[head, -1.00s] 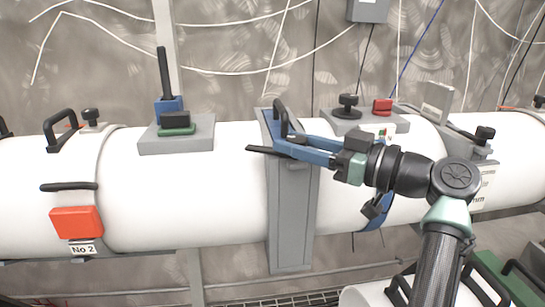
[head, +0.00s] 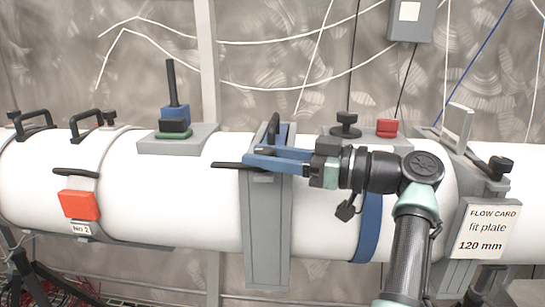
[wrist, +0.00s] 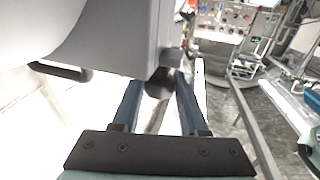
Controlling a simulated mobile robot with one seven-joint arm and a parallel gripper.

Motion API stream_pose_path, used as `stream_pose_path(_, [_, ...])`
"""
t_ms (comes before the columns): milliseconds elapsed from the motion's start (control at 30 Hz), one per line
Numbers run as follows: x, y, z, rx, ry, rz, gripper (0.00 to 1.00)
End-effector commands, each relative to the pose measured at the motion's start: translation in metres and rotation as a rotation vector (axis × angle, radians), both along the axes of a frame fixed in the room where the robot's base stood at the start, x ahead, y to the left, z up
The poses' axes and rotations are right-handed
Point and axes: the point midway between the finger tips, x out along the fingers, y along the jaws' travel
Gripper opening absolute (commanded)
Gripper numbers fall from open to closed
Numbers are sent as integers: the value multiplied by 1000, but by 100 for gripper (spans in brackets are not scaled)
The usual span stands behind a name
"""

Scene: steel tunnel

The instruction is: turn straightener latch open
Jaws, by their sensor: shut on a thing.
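The straightener is a grey upright housing (head: 267,225) around the white pipe, with a black handle on top (head: 274,128). A flat black latch lever (head: 231,165) sticks out to the left at its upper front, roughly level. My gripper (head: 262,160) has blue fingers, reaches in from the right and is shut on the latch at the housing's face. In the wrist view, a dark round part (wrist: 160,84) of the latch sits between the fingertips, beneath the grey housing (wrist: 125,38). The fingers hide part of the latch in the head view.
A grey pad with a blue and green block and black lever (head: 174,122) stands left on the pipe. An orange box (head: 79,204) is further left. A black knob (head: 345,122) and red block (head: 387,128) stand right. A flow card (head: 486,229) hangs at right.

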Motion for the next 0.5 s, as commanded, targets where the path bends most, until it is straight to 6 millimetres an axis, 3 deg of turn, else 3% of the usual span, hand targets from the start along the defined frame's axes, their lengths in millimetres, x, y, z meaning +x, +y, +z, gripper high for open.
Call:
stream_pose_path(467, [1,2,-1,1,2,7,0])
stream_pose_path(500, [1,2,-1,0,2,7,45])
